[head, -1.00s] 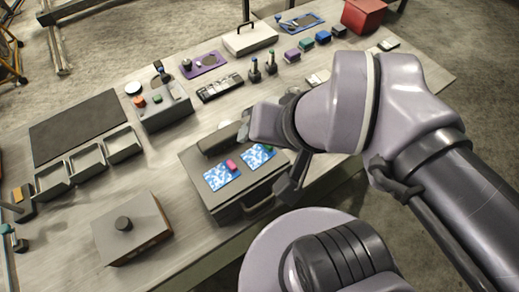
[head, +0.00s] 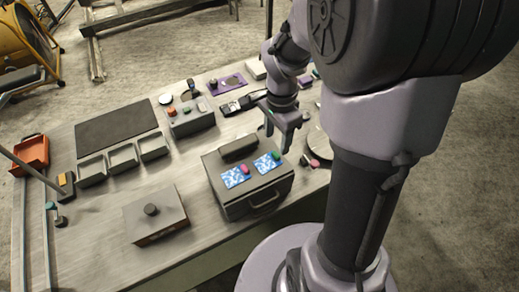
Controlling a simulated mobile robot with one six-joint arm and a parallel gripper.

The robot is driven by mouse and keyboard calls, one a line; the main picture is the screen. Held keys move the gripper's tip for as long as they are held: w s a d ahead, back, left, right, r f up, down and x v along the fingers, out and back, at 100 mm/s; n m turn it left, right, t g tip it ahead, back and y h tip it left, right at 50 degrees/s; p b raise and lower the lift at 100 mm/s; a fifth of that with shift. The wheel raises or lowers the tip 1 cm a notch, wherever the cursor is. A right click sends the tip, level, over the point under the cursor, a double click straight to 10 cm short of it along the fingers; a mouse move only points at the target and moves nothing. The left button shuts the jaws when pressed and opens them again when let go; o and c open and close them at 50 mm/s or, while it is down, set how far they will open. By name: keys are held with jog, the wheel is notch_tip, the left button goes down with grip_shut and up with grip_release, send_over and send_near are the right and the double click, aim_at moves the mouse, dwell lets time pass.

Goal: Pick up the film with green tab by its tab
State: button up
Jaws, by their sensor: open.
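The film with green tab (head: 266,164) is a blue-and-white patterned square lying on top of a grey case. Its small green tab (head: 277,156) is at the film's upper right corner. A similar film with a pink tab (head: 235,177) lies to its left on the same case. My gripper (head: 276,142) points down with its two fingers apart and nothing between them. In the picture it is just above the green tab; the exact height gap is hard to tell.
The grey case (head: 250,203) has a front handle and a raised dark block behind the films. A box with a knob (head: 157,215) stands to the left. Trays (head: 123,157), a dark mat (head: 117,128) and a button box (head: 191,119) are behind. A round plate (head: 319,143) lies right.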

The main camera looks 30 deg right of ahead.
aim_at(277, 153)
jog(key=f, duration=0.2)
jog(key=f+b, duration=0.1)
jog(key=f, duration=0.1)
jog(key=f+b, duration=0.1)
jog(key=f, duration=0.1)
jog(key=shift+d+f, duration=0.2)
jog(key=shift+d, duration=0.1)
jog(key=shift+r, duration=0.1)
grip_shut()
